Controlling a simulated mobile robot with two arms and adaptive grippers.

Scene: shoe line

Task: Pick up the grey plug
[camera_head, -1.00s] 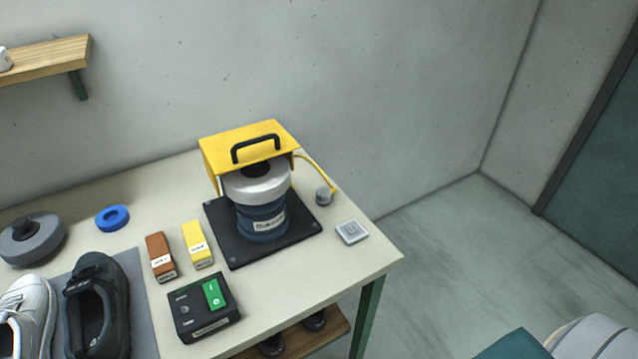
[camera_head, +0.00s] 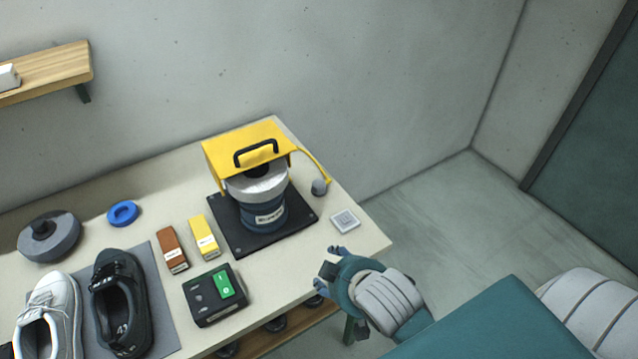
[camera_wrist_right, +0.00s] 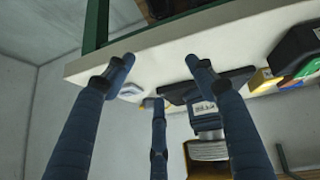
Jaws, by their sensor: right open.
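The grey plug (camera_head: 319,187) stands on the table near its right edge, at the end of a yellow cable (camera_head: 312,165) from the yellow-hooded machine (camera_head: 246,150). My right gripper (camera_head: 329,268) is in front of the table's right edge, nearer to me than the plug and apart from it. In the right wrist view my right gripper (camera_wrist_right: 158,77) has its fingers spread with nothing between them. A bit of yellow (camera_wrist_right: 149,102) shows beside the middle finger there; I cannot make out the plug. My left gripper is not in view.
A light square pad (camera_head: 345,221) lies between plug and gripper. The machine stands on a black base plate (camera_head: 225,236) left of the plug. A black box with green switch (camera_head: 213,295), brown and yellow blocks and shoes are further left. Floor is clear to the right.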

